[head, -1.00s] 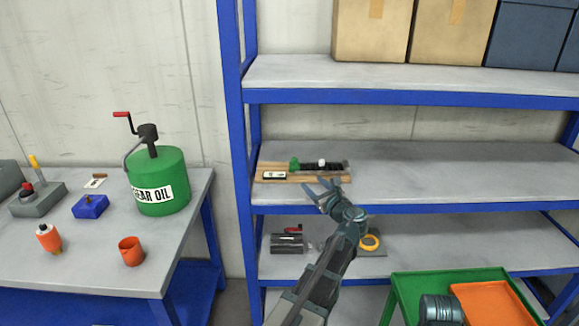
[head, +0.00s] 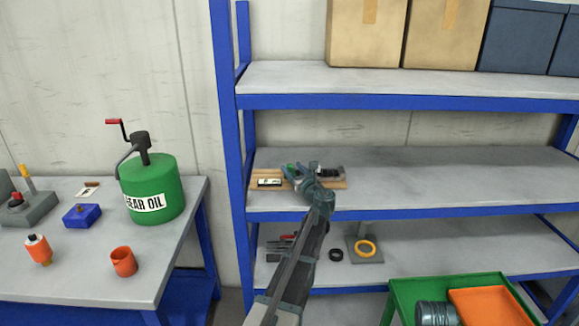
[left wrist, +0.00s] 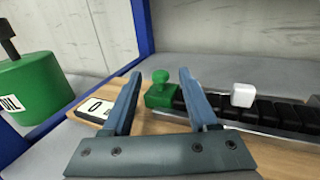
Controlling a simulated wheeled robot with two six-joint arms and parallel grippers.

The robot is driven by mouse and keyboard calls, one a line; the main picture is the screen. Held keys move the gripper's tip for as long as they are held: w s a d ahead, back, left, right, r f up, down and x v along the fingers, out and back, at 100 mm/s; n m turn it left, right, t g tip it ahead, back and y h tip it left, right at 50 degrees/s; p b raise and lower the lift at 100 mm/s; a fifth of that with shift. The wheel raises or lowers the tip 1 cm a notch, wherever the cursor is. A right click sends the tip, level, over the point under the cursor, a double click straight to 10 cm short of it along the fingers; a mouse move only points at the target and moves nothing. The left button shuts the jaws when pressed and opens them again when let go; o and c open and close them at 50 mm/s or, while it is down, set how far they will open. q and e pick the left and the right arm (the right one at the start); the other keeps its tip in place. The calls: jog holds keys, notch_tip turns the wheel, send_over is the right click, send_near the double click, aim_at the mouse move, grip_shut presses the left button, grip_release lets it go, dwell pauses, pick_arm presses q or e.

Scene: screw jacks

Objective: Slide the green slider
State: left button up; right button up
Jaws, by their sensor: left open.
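The green slider (left wrist: 161,92) has a round knob and sits at the left end of a black ribbed rail (left wrist: 265,112) in the left wrist view. A white block (left wrist: 242,95) sits farther right on the same rail. The rail is mounted on a wooden board (head: 336,185) on the middle shelf. My left gripper (left wrist: 155,80) is open, with one finger on each side of the green slider in the picture; I cannot tell whether they touch it. In the head view my left gripper (head: 295,173) hides most of the slider. My right gripper is not in view.
A white label plate (head: 269,183) lies on the board's left end. The blue shelf post (head: 228,150) stands just left of the board. The shelf right of the board is clear. A green gear oil can (head: 150,180) stands on the left table.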

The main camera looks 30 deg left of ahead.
pick_arm(q)
jog(key=shift+x, duration=1.45)
grip_shut()
dwell(0.4)
